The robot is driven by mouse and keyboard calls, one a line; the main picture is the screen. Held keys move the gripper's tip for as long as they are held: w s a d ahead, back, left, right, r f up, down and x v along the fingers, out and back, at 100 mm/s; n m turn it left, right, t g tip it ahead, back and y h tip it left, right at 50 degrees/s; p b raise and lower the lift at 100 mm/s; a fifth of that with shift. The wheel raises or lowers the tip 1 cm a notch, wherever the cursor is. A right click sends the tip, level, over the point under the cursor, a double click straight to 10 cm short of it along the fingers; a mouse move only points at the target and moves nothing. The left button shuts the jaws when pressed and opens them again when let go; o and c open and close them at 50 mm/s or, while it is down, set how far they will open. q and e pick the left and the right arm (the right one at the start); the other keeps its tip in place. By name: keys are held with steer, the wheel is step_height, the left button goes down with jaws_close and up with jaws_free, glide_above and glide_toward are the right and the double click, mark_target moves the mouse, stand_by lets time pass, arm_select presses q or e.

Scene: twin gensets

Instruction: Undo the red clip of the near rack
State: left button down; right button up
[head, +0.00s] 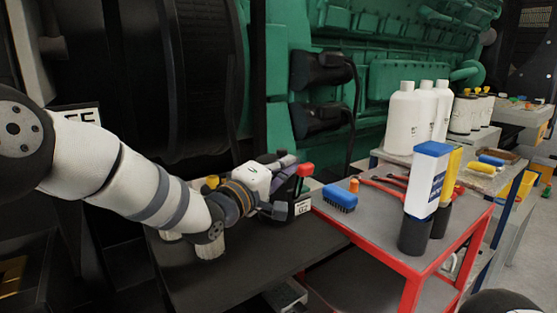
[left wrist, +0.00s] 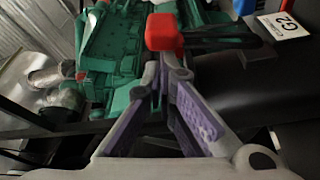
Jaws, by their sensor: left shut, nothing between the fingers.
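The red clip (head: 305,169) is a small red block on top of a dark holder with a white label (head: 302,207), beside the red cart. In the left wrist view the red clip (left wrist: 163,32) sits just beyond my fingertips, with a dark bar running right from it. My left gripper (head: 284,186) is shut and empty, close to the clip; it also shows in the left wrist view (left wrist: 160,72). I cannot tell whether the fingertips touch the clip. The gripper hides part of the holder. My right gripper is not in view.
A red cart (head: 412,272) stands to the right, with a blue brush (head: 340,198), red-handled tools and a blue-and-white bottle (head: 426,180). White jugs (head: 403,117) stand behind. A green engine (head: 420,75) fills the back. The dark bench (head: 215,275) is largely bare in front.

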arm_select(q)
steer(key=s+m, duration=0.1)
steer(key=m, duration=0.1)
steer(key=s+d+f+m+h, duration=0.1)
steer(key=m, duration=0.1)
steer(key=s+d+m+h, duration=0.1)
steer(key=shift+s+d+f+m, duration=0.15)
steer(key=shift+d+m, duration=0.05)
steer(key=shift+m, duration=0.2)
glide_toward(303, 173)
steer(key=shift+w+d, duration=0.2)
steer(key=shift+w, duration=0.15)
steer(key=shift+f, duration=0.1)
